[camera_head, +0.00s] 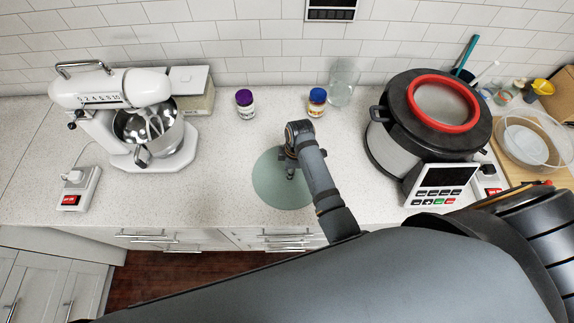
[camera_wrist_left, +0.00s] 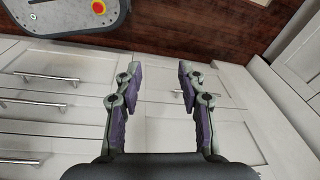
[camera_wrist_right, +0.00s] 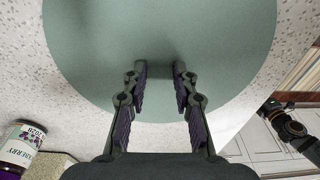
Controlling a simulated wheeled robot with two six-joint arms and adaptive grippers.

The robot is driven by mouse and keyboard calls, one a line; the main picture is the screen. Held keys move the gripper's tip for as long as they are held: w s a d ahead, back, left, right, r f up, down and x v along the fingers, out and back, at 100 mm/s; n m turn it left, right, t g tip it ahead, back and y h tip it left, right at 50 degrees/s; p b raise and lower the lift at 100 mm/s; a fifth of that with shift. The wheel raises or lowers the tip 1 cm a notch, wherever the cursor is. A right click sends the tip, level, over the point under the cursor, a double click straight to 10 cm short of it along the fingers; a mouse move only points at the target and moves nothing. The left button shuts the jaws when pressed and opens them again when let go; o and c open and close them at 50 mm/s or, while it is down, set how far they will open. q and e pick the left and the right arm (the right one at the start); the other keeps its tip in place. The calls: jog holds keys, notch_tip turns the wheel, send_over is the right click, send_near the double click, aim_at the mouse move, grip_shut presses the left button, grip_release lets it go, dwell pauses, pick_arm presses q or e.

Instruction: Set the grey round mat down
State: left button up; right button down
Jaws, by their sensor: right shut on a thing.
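The round mat (camera_head: 268,188) is a flat grey-green disc over the front middle of the counter. It fills much of the right wrist view (camera_wrist_right: 225,35). I cannot tell whether it touches the counter or is just above it. My right gripper (camera_head: 290,172) reaches over the mat and is shut on it, the fingers (camera_wrist_right: 161,68) a short gap apart. The grip point is not clearly seen. My left gripper (camera_wrist_left: 160,70) is open and empty, in front of the white drawers, and does not show in the head view.
A mixer (camera_head: 140,100) stands at left and a large pot (camera_head: 395,140) at right. Bare counter (camera_head: 222,165) lies left of the mat.

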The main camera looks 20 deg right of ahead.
aim_at(295, 177)
jog(key=shift+s+d, duration=0.1)
jog(key=shift+s, duration=0.15)
jog(key=c, duration=1.2)
grip_release()
jog(key=shift+s+d, duration=0.2)
jog(key=shift+s, duration=0.25)
jog(key=shift+o, duration=0.7)
jog(key=shift+w, duration=0.1)
jog(key=shift+w+a, duration=0.1)
jog(key=shift+r, duration=0.35)
pick_arm(q)
jog(key=s, duration=0.3)
jog(key=shift+s+d+f, duration=0.1)
jog(key=shift+s+d, duration=0.2)
jog(key=shift+d, duration=0.05)
pick_arm(e)
notch_tip(295, 177, up, 12)
jog(key=d, duration=0.1)
jog(key=shift+s+d+f, duration=0.2)
jog(key=shift+f, duration=0.05)
